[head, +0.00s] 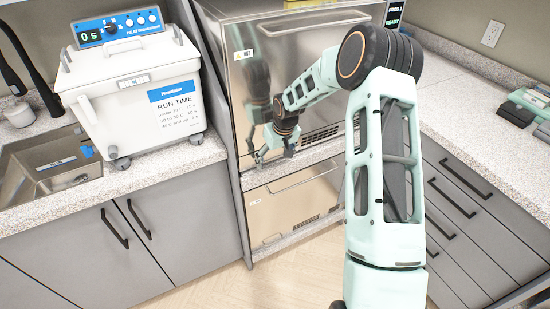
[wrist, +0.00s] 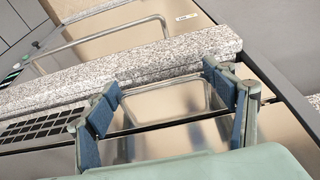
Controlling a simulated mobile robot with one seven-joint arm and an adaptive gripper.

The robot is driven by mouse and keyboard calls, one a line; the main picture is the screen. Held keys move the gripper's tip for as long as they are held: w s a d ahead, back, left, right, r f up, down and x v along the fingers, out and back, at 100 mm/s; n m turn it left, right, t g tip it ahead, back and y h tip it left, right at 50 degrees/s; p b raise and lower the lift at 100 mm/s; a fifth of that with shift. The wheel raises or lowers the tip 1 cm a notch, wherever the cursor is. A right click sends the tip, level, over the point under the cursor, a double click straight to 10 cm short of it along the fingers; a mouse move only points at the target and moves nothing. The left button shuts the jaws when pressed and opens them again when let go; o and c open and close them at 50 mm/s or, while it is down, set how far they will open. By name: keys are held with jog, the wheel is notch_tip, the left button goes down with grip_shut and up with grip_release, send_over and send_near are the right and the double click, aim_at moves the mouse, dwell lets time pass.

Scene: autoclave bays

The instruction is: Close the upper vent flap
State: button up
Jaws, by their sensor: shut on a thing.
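The upper steel autoclave (head: 290,75) has a bottom strip with a dark slotted grille (head: 320,135) at its right; the grille (wrist: 35,128) shows at the left in the wrist view. The upper vent flap (wrist: 165,103) looks like a shiny steel plate with rounded corners and a raised rim, in that strip beside the grille. My gripper (head: 268,155) is at the strip's left part, low on the front. In the wrist view its two blue-padded fingers (wrist: 161,82) stand wide apart, one at each side of the plate, shut on it. The flap's exact tilt cannot be told.
A speckled stone ledge (wrist: 140,62) runs just beyond the fingertips. A lower steel unit (head: 295,205) with a bar handle sits under it. A white wheeled bath (head: 130,90) stands on the left counter beside a sink (head: 50,165). The floor in front is clear.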

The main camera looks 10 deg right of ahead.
jog(key=o, duration=1.4)
jog(key=shift+d, duration=0.2)
jog(key=shift+a+r, duration=0.1)
jog(key=v, duration=1.1)
jog(key=shift+s+r, duration=0.2)
jog(key=shift+r, duration=0.15)
